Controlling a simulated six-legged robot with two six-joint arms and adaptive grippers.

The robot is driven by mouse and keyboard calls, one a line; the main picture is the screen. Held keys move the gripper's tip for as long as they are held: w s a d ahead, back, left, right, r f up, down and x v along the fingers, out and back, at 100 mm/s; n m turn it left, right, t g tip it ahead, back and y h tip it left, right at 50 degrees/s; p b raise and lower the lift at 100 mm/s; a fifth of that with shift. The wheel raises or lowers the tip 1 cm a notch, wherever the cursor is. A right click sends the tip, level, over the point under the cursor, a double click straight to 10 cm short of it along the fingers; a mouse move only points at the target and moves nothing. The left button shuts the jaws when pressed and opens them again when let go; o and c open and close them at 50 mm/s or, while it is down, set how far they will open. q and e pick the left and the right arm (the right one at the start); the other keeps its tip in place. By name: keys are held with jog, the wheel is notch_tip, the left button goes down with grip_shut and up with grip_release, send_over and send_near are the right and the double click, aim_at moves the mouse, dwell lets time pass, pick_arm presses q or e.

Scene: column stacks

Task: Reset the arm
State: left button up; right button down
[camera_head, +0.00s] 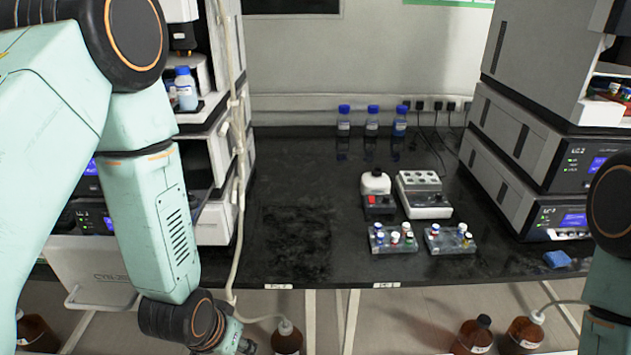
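My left arm fills the left side of the head view, pale green with dark joints. It bends down, and its wrist ends at the bottom edge. Only a small part of my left gripper (240,343) shows there, in front of the bench's front edge and low, so its fingers cannot be made out. My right arm shows only in part at the right edge, and its gripper is outside the frame. No object is seen held.
The black bench (290,185) is clear at its middle left. Two vial racks (392,240) (450,240), a mixer (376,192) and a block (424,194) stand on it. Instrument stacks (530,145) flank both sides. Brown bottles (286,340) stand below. A tube (238,200) hangs near my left arm.

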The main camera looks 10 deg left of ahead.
pick_arm(q)
jog(key=s+f+g+b, duration=0.4)
jog(key=s+f+b, duration=0.4)
jog(key=s+f, duration=0.9)
jog(key=shift+s+n+y+b, duration=0.3)
jog(key=shift+s+n+b, duration=0.1)
jog(key=shift+s, duration=0.45)
jog(key=shift+r, duration=0.1)
